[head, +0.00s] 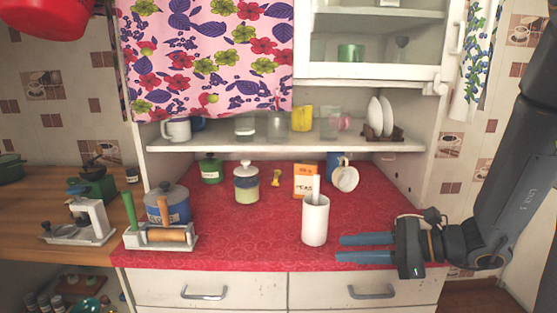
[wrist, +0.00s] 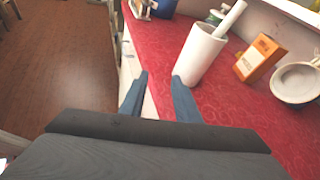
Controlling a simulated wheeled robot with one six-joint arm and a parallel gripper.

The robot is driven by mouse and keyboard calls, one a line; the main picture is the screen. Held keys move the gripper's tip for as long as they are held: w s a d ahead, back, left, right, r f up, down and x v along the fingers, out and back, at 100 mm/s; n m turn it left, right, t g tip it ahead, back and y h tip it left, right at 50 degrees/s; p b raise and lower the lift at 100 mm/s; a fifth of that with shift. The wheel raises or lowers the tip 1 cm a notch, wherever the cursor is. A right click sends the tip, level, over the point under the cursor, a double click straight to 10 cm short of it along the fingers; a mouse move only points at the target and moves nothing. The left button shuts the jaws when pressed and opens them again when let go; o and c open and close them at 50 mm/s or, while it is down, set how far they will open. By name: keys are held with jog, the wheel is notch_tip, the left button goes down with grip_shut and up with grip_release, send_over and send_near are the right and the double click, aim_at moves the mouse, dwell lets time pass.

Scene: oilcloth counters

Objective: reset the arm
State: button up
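My gripper (head: 364,247) is at the right front of the red counter, its two blue fingers pointing left and apart, with nothing between them. In the wrist view my gripper (wrist: 159,82) also shows open and empty, its fingers over the counter's front edge. A white cylinder (head: 315,222) with a light stick in it stands upright just beyond and left of the fingertips. The white cylinder also shows in the wrist view (wrist: 197,56), close to the right finger and seemingly not touching it. My arm comes in from the right.
The red oilcloth counter (head: 270,235) is bare at front centre. An orange box (head: 306,180) and a white mug (head: 346,178) stand behind the cylinder. A lidded jar (head: 246,184), a blue pot (head: 172,205) and a roller device (head: 161,237) stand left. A shelf (head: 285,143) hangs above.

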jog(key=s+a+f+n+g+h, duration=0.1)
jog(key=s+f+n+g+h, duration=0.25)
jog(key=s+n, duration=0.2)
jog(key=s+a+f+n+g+h, duration=0.25)
jog(key=s+n+g, duration=0.2)
jog(key=s, duration=0.25)
jog(key=w+d+n+t+h, duration=0.1)
jog(key=d+n+t+h, duration=0.1)
jog(key=d+n+h, duration=0.4)
jog(key=n, duration=0.5)
jog(key=shift+w+d+n+t+h, duration=0.25)
jog(key=shift+w+n+t+h, duration=0.05)
jog(key=shift+t, duration=0.1)
